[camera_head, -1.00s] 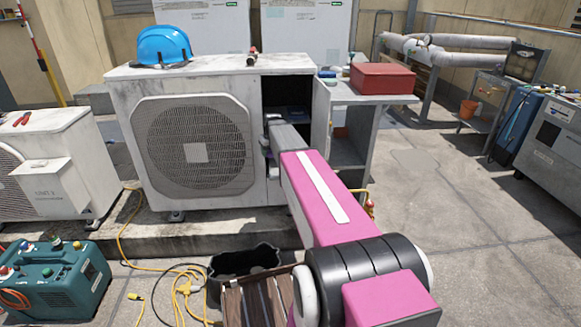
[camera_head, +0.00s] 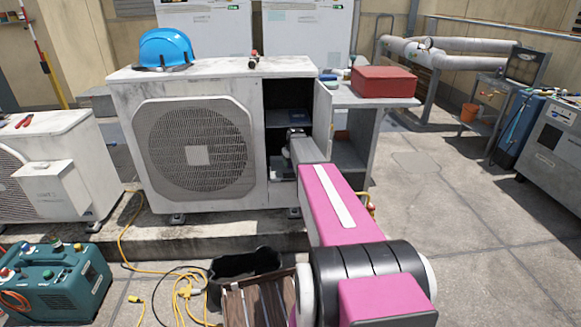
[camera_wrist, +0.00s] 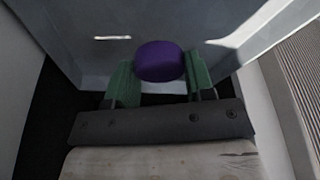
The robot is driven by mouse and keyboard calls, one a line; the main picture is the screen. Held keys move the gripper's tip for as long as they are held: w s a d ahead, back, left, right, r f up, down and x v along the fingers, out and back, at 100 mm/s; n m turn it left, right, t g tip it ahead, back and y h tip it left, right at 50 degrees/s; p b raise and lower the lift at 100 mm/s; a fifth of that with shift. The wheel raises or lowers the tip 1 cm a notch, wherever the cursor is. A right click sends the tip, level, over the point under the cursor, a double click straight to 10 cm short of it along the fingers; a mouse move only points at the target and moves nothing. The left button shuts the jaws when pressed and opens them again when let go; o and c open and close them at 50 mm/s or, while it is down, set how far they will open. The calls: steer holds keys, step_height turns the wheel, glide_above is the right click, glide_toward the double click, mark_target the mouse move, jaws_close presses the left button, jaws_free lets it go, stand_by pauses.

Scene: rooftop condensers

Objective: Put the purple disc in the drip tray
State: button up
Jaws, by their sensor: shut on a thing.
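The purple disc (camera_wrist: 158,60) is between the two green fingers of my gripper (camera_wrist: 161,80) in the wrist view. My gripper is shut on it. In the head view my arm reaches into the open right-hand compartment of the condenser unit (camera_head: 117,120). The disc is hidden there. Beyond the disc, the wrist view shows a plain grey surface (camera_wrist: 85,50) with pale walls or edges around it. I cannot tell for certain whether this is the drip tray.
The compartment's open door (camera_head: 322,118) stands close to the right of my arm. A grey side table (camera_head: 352,96) with a red box (camera_head: 384,80) is further right. A blue helmet (camera_head: 165,48) sits on the unit. A black tub (camera_head: 243,263) and yellow cable (camera_head: 125,240) lie below.

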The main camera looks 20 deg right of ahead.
steer(key=shift+f, duration=1.1)
steer(key=shift+f, duration=0.1)
steer(key=o, duration=0.9)
steer(key=a+v, duration=0.1)
steer(key=v, duration=1.1)
steer(key=s+a+f+m+g, duration=0.1)
steer(key=s+a, duration=0.4)
steer(key=s, duration=0.6)
steer(key=s+a+f+g, duration=0.1)
steer(key=s+a+f, duration=0.3)
steer(key=s, duration=0.8)
steer(key=s+a+f+m+g, duration=0.1)
steer(key=s+a+f, duration=0.1)
steer(key=s+a, duration=0.5)
steer(key=shift+s+f+m+h, duration=0.15)
steer(key=shift+s, duration=1.1)
steer(key=shift+s+f+m+h, duration=0.15)
steer(key=shift+s, duration=1.1)
